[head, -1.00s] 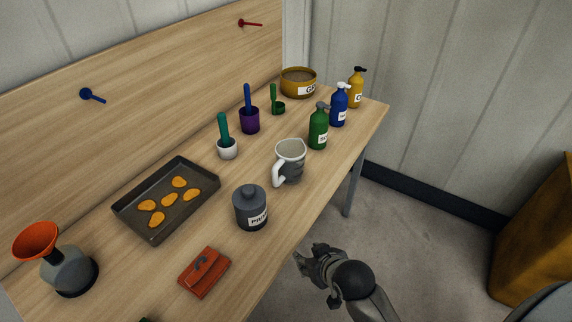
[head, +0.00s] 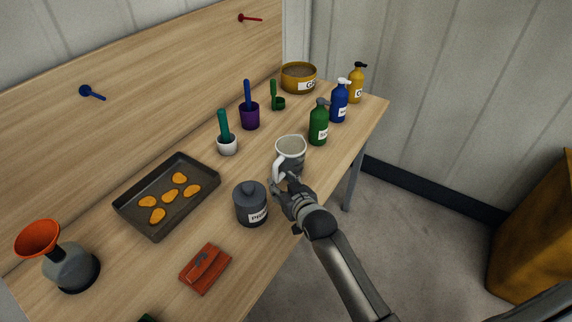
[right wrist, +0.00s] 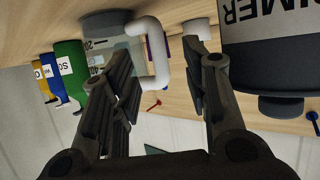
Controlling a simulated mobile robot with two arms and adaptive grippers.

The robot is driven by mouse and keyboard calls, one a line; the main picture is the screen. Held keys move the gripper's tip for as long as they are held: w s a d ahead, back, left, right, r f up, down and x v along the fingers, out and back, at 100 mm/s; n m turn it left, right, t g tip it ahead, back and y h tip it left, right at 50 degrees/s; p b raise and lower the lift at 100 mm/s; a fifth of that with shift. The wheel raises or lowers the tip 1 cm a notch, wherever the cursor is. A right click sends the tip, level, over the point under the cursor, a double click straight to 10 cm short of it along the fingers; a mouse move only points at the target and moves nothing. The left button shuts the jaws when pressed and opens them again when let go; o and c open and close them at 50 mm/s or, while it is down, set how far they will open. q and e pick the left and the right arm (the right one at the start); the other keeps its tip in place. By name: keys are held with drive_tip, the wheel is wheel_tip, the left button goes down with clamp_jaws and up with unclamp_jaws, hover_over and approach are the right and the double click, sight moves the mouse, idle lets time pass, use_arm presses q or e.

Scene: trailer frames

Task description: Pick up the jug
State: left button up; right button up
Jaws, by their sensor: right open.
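The jug (head: 291,150) is a grey-white measuring jug with a white handle, upright on the wooden bench in the head view. Its handle faces the near left side. My right gripper (head: 284,190) is at the bench's front edge, just in front of the jug, and covers its lower part. In the right wrist view, the jug's white handle (right wrist: 158,55) shows beyond and between the open fingers of the right gripper (right wrist: 158,85). The fingers are not closed on anything. My left gripper is not in view.
A dark grey primer bottle (head: 251,204) stands close to the left of my right gripper; its label also shows in the right wrist view (right wrist: 262,18). A green bottle (head: 318,125) stands behind the jug to the right. A red pouch (head: 205,268) and baking tray (head: 130,205) lie left.

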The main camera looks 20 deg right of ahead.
sight(277, 175)
drive_tip(key=shift+w+f, duration=0.1)
drive_tip(key=shift+w, duration=0.55)
drive_tip(key=shift+p+x, duration=0.6)
drive_tip(key=shift+x, duration=1.5)
drive_tip(key=shift+d, duration=0.15)
clamp_jaws()
